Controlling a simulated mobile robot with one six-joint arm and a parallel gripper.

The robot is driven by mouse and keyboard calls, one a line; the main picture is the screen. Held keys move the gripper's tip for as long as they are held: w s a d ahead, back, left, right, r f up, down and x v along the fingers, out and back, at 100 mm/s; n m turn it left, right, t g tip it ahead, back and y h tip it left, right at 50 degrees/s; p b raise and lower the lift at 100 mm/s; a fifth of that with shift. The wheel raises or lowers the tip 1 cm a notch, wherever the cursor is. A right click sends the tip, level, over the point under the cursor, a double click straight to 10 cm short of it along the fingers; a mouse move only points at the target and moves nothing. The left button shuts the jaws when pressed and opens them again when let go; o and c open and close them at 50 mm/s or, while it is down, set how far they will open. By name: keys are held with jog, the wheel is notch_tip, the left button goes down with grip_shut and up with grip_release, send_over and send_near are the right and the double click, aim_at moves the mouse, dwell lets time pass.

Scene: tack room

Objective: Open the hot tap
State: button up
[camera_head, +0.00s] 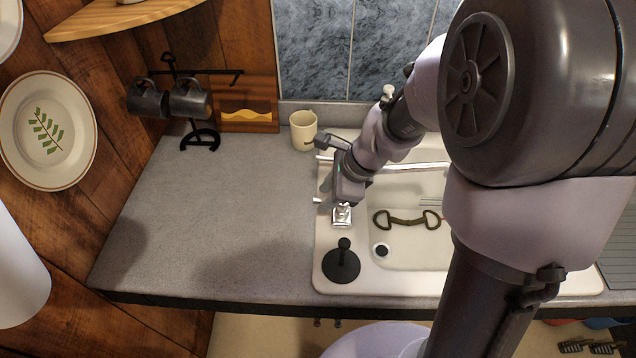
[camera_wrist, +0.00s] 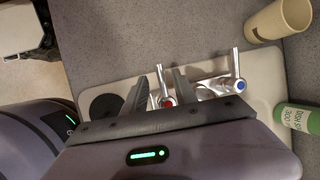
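The hot tap (camera_wrist: 167,102) is chrome with a red mark, in the wrist view. Its lever (camera_wrist: 160,80) points up the picture between the two fingers of my gripper (camera_wrist: 161,78). The fingers are apart, one on each side of the lever; I cannot tell whether either touches it. The cold tap (camera_wrist: 240,86), with a blue mark, stands to the right, its lever also pointing up the picture. In the head view my gripper (camera_head: 335,197) is over the sink's left edge, with a piece of chrome tap (camera_head: 342,215) showing just below it. My arm hides the rest.
The white sink (camera_head: 330,284) holds a metal bit (camera_head: 407,219). A black round-based object (camera_head: 341,264) stands on its front left corner. A beige cup (camera_head: 303,128) stands behind; a green soap bottle (camera_wrist: 300,120) is at right.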

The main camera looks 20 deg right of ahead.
jog(key=shift+w+a+f, duration=0.2)
jog(key=shift+w+f, duration=0.1)
jog(key=shift+f, duration=0.35)
grip_shut()
dwell(1.0)
